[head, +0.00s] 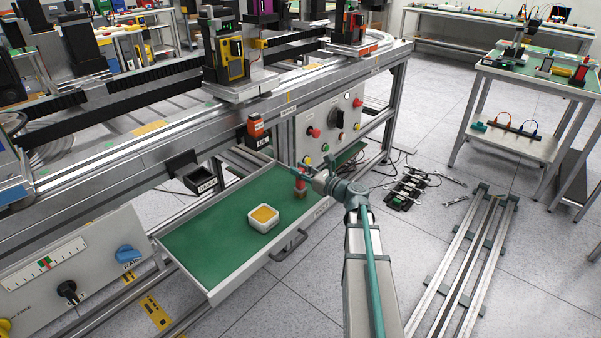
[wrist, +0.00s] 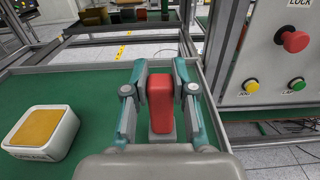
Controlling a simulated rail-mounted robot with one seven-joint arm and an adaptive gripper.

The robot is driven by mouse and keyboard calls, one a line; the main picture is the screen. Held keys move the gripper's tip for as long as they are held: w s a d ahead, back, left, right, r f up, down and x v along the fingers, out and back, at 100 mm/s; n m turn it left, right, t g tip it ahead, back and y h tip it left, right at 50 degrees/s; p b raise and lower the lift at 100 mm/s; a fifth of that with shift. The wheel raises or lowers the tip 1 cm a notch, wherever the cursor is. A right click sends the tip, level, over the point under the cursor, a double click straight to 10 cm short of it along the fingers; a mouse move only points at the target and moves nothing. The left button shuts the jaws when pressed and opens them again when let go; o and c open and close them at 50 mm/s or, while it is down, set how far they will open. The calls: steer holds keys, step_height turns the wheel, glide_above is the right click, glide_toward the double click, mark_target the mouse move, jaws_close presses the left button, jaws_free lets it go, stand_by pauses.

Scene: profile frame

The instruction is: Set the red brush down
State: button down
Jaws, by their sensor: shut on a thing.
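The red brush (head: 301,183) is upright between the fingers of my gripper (head: 302,171), over the right end of the open green-lined drawer (head: 205,240). Its lower end looks brown in the head view. In the wrist view the red brush (wrist: 160,98) stands between the two teal-and-grey fingers of my gripper (wrist: 160,82), which are shut on it. The drawer floor (wrist: 95,105) shows around it. I cannot tell whether the brush's underside touches the drawer floor.
A white box with a yellow pad (head: 263,216) sits in the drawer, left of the brush. A panel (wrist: 265,70) with buttons stands right of the gripper in the wrist view. A black bin (head: 192,177) hangs behind the drawer. The drawer's left part is clear.

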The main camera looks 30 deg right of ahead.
steer(key=shift+f, duration=0.15)
steer(key=c, duration=0.9)
jaws_free()
steer(key=shift+c, duration=0.2)
steer(key=shift+s+r, duration=0.2)
steer(key=shift+r, duration=0.05)
steer(key=p+v, duration=0.1)
steer(key=v, duration=1)
steer(key=shift+s, duration=0.35)
steer(key=shift+d, duration=0.15)
